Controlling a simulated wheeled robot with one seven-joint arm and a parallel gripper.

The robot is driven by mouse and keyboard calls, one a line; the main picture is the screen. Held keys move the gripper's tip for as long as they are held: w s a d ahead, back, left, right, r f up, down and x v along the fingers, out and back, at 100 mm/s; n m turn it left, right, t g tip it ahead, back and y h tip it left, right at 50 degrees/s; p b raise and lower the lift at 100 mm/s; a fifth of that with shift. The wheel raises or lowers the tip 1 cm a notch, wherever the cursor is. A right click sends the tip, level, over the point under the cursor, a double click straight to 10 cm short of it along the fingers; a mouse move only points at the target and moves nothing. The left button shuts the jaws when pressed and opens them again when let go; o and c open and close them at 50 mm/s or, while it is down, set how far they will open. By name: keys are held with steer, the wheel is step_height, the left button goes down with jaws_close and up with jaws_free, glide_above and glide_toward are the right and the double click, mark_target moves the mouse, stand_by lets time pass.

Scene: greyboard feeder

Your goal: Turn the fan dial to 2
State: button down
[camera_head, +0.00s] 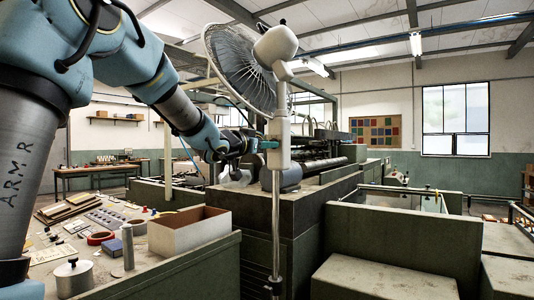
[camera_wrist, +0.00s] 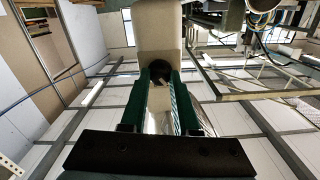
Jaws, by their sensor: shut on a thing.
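The fan has a wire cage (camera_head: 240,68) with a white motor head (camera_head: 276,45), on a thin pole that carries a pale control box (camera_head: 279,155). In the wrist view the box (camera_wrist: 160,38) fills the top middle. The dark round fan dial (camera_wrist: 160,70) is on its face, between my green fingertips. My gripper (camera_head: 266,144) reaches the box from the left; in the wrist view it (camera_wrist: 159,78) is shut on the dial. The dial's numbers and pointer cannot be read. The dial cannot be made out in the head view.
Dark machinery (camera_head: 325,165) stands behind the fan pole. Large grey-green casings (camera_head: 405,240) fill the right.

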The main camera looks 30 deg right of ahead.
steer(key=m+b, duration=0.7)
steer(key=m, duration=0.4)
steer(key=shift+f, duration=0.1)
steer(key=shift+m, duration=0.3)
stand_by(0.3)
steer(key=c, duration=0.6)
jaws_free()
steer(key=shift+c, duration=0.2)
steer(key=b+v, duration=0.1)
steer(key=v, duration=0.9)
steer(key=shift+s+a+b, duration=0.15)
steer(key=shift+a+b, duration=0.25)
